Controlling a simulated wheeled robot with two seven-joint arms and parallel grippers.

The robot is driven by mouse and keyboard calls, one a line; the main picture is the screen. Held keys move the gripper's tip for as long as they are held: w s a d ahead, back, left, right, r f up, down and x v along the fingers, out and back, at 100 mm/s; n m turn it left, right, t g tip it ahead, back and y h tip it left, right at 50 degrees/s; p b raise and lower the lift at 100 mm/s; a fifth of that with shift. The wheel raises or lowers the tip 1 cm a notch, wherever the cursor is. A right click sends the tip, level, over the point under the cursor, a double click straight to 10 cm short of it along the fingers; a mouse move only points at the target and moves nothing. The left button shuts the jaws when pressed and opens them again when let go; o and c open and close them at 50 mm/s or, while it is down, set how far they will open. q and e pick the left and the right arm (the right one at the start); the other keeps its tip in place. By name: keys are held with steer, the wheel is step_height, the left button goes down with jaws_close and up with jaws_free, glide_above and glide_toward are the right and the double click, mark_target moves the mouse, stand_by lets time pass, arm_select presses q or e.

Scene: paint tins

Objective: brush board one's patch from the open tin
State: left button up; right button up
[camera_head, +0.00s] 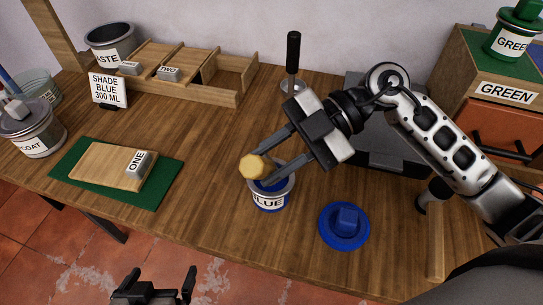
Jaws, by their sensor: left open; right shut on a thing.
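Board one (100,165) lies flat on a green mat (165,180) at the left, with a grey block marked ONE (138,163) at its right end. I see no blue paint on it. The open tin marked BLUE (270,203) stands near the table's middle front. My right gripper (268,171) is shut on a yellowish faceted piece (252,167), likely the brush handle's end, above the tin. The bristles are hidden, and I cannot tell whether they are in the tin. My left gripper (153,285) is open and empty, low in front of the table.
A blue lid (344,227) lies right of the tin. A card reading SHADE BLUE 300 ML (107,90), a wooden rack (235,98) with a TWO block (168,74), and a black-handled tool (293,50) stand behind. Table between mat and tin is clear.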

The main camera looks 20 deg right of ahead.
mark_target(272, 164)
steer(key=shift+f, duration=0.4)
steer(key=shift+f, duration=0.15)
stand_by(0.4)
stand_by(0.5)
steer(key=shift+f, duration=0.15)
stand_by(1.1)
step_height(272, 164, up, 5)
steer(key=p, duration=0.5)
steer(key=shift+r+p, duration=0.3)
steer(key=shift+r, duration=0.85)
